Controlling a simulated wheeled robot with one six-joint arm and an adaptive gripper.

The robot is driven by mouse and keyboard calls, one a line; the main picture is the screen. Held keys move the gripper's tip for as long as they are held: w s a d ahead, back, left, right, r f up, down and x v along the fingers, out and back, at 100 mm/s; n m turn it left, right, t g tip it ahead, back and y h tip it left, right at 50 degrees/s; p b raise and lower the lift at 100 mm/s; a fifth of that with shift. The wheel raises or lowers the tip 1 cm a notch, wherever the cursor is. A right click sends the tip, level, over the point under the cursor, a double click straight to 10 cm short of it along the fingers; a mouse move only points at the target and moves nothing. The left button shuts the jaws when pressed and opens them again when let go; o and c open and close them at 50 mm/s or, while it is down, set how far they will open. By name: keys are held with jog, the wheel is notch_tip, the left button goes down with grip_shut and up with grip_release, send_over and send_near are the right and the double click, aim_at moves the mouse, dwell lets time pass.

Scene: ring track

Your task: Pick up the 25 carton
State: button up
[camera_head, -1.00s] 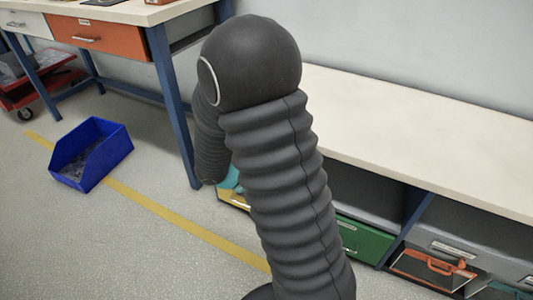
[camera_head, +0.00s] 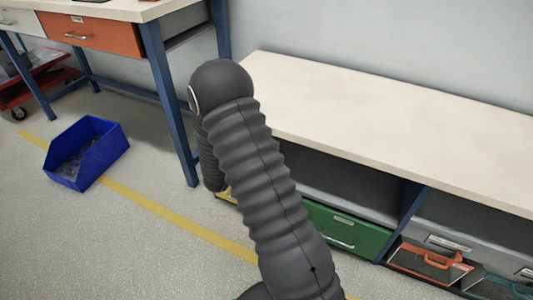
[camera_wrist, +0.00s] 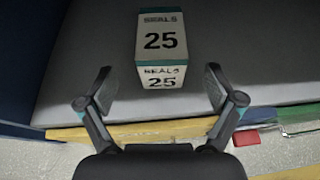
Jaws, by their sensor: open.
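The 25 carton (camera_wrist: 162,40) shows in the wrist view, white with a dark teal top band, marked SEALS and 25 on two faces. It stands on a dark grey shelf surface (camera_wrist: 75,75). My gripper (camera_wrist: 159,78) is open, with one finger on each side just short of the carton's near face. Nothing is between the fingers but the carton's near end, and I cannot tell any contact. In the head view the carton and my gripper are hidden; my dark arm stands in front of the bench.
A yellow edge (camera_wrist: 130,132) runs along the shelf front, with a green drawer (camera_head: 347,229) at its right. A blue wall or post (camera_wrist: 28,60) stands at the left in the wrist view. A blue bin (camera_head: 87,152) sits on the floor. The bench top (camera_head: 400,130) is clear.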

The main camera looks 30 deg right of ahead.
jog(key=shift+x, duration=3.95)
jog(key=shift+s+d, duration=0.1)
jog(key=shift+d, duration=0.05)
jog(key=c, duration=1.2)
